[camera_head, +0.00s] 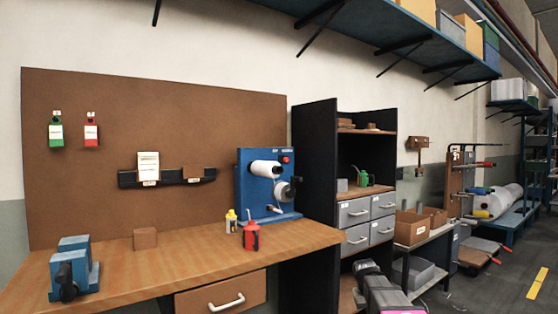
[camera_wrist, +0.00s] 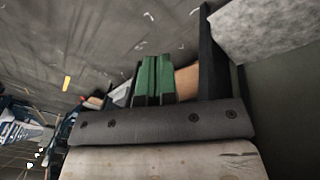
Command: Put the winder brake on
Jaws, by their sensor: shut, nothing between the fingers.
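A blue machine (camera_head: 250,160) that looks like the winder stands at the right end of the wooden bench. It carries a white spool (camera_head: 266,168), a grey round part (camera_head: 285,191), a red button (camera_head: 286,160) and a small pale lever-like part (camera_head: 274,209) low on its front. I cannot tell which part is the brake or how it is set. My gripper (camera_wrist: 154,65) shows in the wrist view with its green fingers shut together and empty. It is apart from the machine, which I cannot make out in the wrist view.
A yellow-topped bottle (camera_head: 231,221) and a red oil can (camera_head: 251,237) stand just before the machine. A wooden block (camera_head: 145,238) and a smaller blue device (camera_head: 75,270) are farther left on the bench (camera_head: 190,256). A dark shelf unit (camera_head: 314,190) with grey drawers (camera_head: 355,212) stands right.

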